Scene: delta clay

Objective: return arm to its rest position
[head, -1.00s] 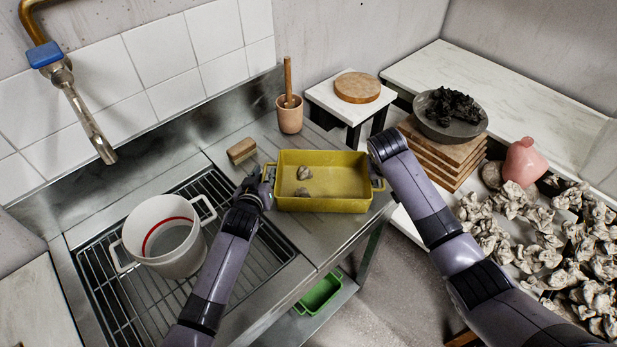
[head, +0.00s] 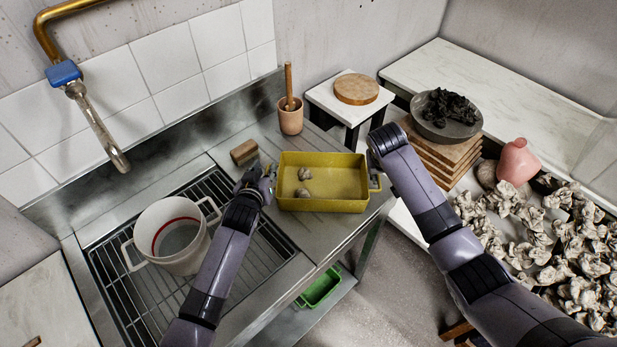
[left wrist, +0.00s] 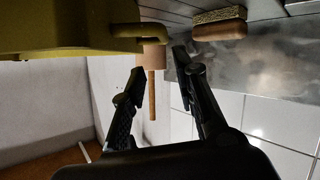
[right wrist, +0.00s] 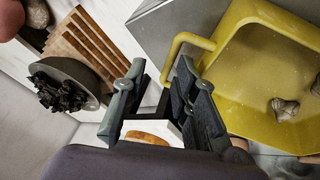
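My left gripper (head: 262,177) is at the left end of a yellow tub (head: 325,204). In the left wrist view its fingers (left wrist: 160,62) are spread with nothing between them, close to the tub's handle (left wrist: 140,44). My right gripper (head: 378,160) is by the tub's right end. In the right wrist view its fingers (right wrist: 160,66) are apart and empty, with the tub's other handle (right wrist: 186,42) close to the right fingertip. I cannot tell whether either gripper touches a handle. The tub stands on the metal counter and holds two small grey lumps (head: 304,174).
A white pot (head: 175,258) stands on the wire rack to the left. A dark bowl (head: 446,130) on stacked boards, a pink jar (head: 518,160) and crumpled pieces (head: 540,240) are at the right.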

